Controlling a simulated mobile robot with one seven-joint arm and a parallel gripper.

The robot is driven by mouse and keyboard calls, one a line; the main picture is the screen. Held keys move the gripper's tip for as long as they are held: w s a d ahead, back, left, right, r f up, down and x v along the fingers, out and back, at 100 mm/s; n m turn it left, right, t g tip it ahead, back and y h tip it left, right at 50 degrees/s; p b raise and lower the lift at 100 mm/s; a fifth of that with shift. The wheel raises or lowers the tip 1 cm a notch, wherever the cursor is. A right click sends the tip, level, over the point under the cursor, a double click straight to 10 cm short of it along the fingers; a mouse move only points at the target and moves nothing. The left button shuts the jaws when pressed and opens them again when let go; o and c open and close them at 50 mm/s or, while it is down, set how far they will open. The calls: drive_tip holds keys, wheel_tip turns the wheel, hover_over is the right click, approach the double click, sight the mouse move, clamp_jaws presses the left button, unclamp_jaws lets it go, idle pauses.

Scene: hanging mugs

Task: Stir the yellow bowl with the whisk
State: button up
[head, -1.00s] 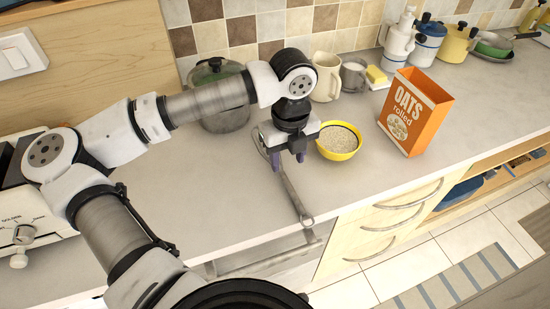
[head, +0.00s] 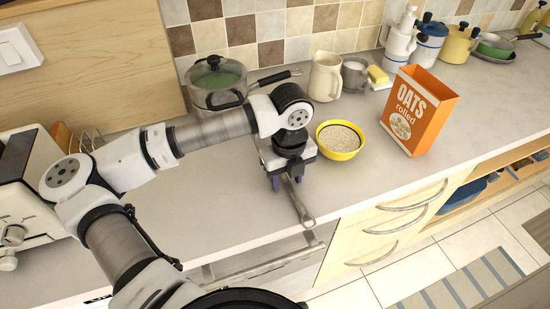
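The yellow bowl (head: 340,155) stands upright on the counter, filled with pale grain-like stuff. The whisk (head: 299,206) is a grey metal tool lying along the counter left of the bowl, its handle end at the front edge. Its far part is mostly hidden under my gripper. My gripper (head: 287,182) points down over the whisk, left of the bowl and apart from it. Its two dark fingers are spread, one on each side of the whisk's shaft. Contact between fingers and whisk cannot be made out.
An orange oats box (head: 418,110) stands right of the bowl. A lidded pot (head: 217,85), a cream jug (head: 325,77), a grey mug (head: 355,77) and butter (head: 377,74) stand behind. A toaster (head: 28,195) is at left. Counter between toaster and gripper is clear.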

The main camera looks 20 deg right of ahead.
sight(287, 179)
clamp_jaws()
drive_tip(key=shift+r+p, duration=0.75)
drive_tip(key=shift+r, duration=2.3)
drive_tip(key=c, duration=0.7)
unclamp_jaws()
clamp_jaws()
wheel_tip(287, 179, up, 22)
drive_tip(key=p, duration=0.1)
drive_tip(key=shift+p, duration=0.35)
